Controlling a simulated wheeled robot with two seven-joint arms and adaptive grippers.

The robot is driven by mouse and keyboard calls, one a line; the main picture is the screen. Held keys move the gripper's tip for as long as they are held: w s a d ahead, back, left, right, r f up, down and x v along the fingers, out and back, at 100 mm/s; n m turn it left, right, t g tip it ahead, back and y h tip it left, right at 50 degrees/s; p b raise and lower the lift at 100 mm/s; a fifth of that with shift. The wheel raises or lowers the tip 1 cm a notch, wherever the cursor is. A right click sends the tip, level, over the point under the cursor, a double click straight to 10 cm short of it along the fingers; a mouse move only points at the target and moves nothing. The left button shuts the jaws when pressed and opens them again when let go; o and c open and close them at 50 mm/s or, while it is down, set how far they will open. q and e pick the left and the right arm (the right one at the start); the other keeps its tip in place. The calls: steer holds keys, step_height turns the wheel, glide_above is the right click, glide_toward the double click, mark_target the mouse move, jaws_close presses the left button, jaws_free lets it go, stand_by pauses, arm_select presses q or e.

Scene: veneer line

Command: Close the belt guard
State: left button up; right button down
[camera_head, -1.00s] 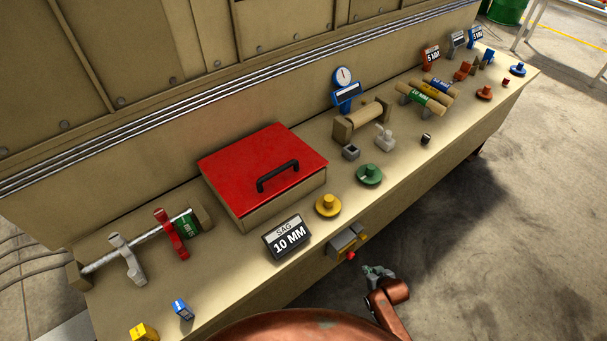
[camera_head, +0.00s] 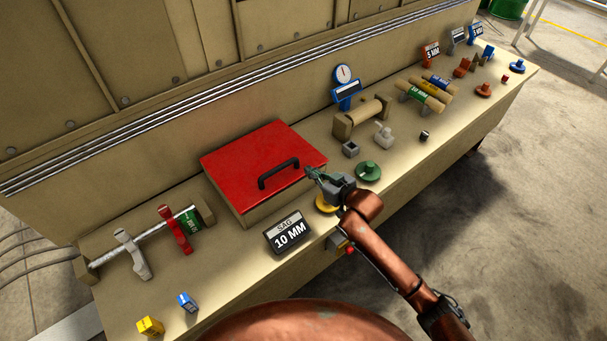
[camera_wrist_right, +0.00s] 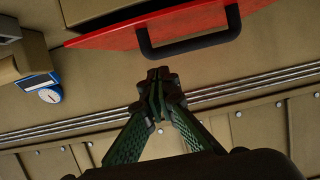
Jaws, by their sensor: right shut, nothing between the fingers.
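The belt guard appears to be the red lid (camera_head: 240,160) with a black bar handle (camera_head: 278,173) on a tan box on the bench. The lid lies over the box; I cannot tell whether it is fully down. My right gripper (camera_head: 311,173) is shut and empty, at the lid's near right corner, with its tips to the right of the handle. I see no contact with the handle. In the right wrist view, the shut fingertips (camera_wrist_right: 157,82) are below the handle (camera_wrist_right: 190,45) and the lid's red edge (camera_wrist_right: 110,37). My left gripper is not in view.
A "SAG 10 MM" sign (camera_head: 287,233) stands in front of the box. A yellow knob (camera_head: 326,204) is partly behind my right gripper, and a green knob (camera_head: 368,171) is to its right. A rod with red and grey levers (camera_head: 175,230) is at the left.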

steer(key=x, duration=0.5)
steer(key=shift+w+a, duration=0.1)
steer(key=shift+a, duration=0.05)
steer(key=f, duration=0.4)
steer(key=shift+s+d+p, duration=0.25)
steer(key=shift+p, duration=0.1)
steer(key=shift+f, duration=0.1)
